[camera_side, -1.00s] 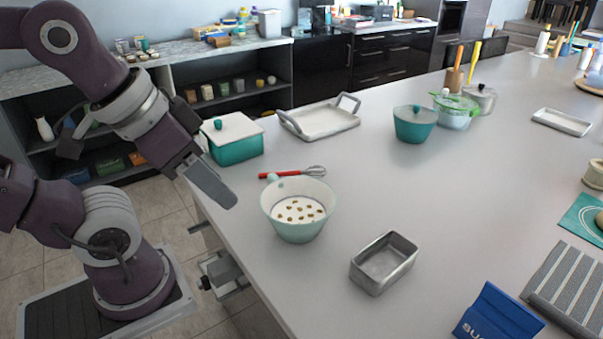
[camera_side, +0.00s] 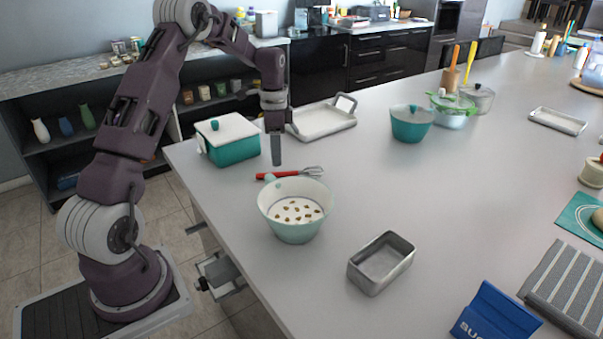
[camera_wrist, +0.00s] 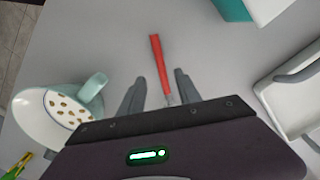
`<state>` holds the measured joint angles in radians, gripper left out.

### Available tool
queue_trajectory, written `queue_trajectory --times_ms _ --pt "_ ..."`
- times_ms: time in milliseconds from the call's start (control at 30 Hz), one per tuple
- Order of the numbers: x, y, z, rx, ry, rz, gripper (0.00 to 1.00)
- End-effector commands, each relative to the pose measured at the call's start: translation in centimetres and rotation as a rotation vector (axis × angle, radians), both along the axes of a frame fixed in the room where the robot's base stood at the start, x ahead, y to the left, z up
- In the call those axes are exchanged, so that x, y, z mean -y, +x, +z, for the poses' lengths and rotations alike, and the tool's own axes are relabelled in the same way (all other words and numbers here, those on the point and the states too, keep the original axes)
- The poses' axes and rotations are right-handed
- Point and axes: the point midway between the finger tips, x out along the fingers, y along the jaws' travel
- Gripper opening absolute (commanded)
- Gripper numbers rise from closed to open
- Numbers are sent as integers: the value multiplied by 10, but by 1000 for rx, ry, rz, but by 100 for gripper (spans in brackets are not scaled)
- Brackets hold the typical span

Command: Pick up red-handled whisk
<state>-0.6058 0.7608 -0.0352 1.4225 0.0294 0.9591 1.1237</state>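The red-handled whisk (camera_side: 291,174) lies on the counter just behind the teal-and-white pot, its red handle to the left and its wire end to the right in the side view. My gripper (camera_side: 276,162) points down above the whisk, near its handle. In the wrist view, the whisk's red handle (camera_wrist: 159,62) extends ahead between the two fingers of my gripper (camera_wrist: 152,88). The fingers are spread apart with nothing held between them. The wire end is hidden behind the gripper body in the wrist view.
The pot (camera_side: 295,226) with small brown pieces inside stands close in front of the whisk. A teal lidded box (camera_side: 236,152) stands to the left and a white tray (camera_side: 322,124) behind. A metal loaf tin (camera_side: 381,268) sits front right. The counter right of the whisk is clear.

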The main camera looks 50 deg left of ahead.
Motion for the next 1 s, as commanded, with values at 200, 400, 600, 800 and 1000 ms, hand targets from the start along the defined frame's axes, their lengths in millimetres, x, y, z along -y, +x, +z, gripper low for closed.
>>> queue_trajectory --times_ms 200,400,600,800,1000 --pt "-7 -7 -38 -4 -2 1 40" --pt "-7 -6 -57 -1 -1 0 40" --pt "-6 -5 -57 0 0 0 32" --pt "-6 -5 -57 0 0 0 0" --pt "-6 -5 -57 1 1 1 0"
